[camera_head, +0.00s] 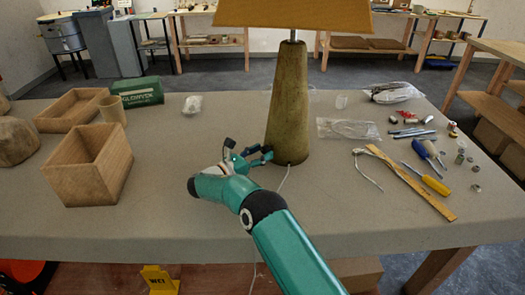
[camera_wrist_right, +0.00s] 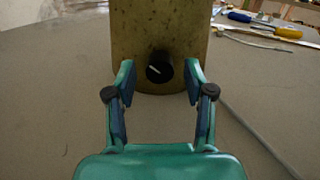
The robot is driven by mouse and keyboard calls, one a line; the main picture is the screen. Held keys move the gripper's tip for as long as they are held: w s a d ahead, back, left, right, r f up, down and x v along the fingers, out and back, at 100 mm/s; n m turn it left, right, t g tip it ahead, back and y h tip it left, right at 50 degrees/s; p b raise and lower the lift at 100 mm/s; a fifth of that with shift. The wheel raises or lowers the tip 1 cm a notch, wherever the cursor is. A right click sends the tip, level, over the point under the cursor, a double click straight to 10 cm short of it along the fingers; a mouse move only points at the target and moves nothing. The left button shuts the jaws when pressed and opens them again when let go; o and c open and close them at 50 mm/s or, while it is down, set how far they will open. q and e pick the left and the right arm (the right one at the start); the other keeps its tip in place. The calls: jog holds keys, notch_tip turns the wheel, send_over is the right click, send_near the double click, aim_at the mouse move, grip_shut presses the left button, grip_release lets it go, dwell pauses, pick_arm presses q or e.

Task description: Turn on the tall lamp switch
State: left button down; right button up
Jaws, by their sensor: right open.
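The tall lamp has a tapered wooden body (camera_head: 289,105) and a tan shade (camera_head: 293,14), cut off at the top of the head view. It stands upright on the table. In the right wrist view its lower body (camera_wrist_right: 160,30) fills the top middle. A dark round recess with a small pale lever, which looks like the switch (camera_wrist_right: 155,70), is low on that face. My right gripper (camera_wrist_right: 160,82) is open, with one fingertip on each side of the recess. In the head view my right gripper (camera_head: 258,154) is at the lamp's lower left. The switch is hidden there.
A pale cord (camera_head: 283,180) runs from the lamp's base toward the table's front edge. Wooden boxes (camera_head: 88,165) stand at left. A ruler (camera_head: 410,182), screwdrivers (camera_head: 435,185) and small parts lie at right. The tabletop (camera_head: 170,215) is clear at front left.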

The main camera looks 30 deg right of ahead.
jog(key=shift+d, duration=0.3)
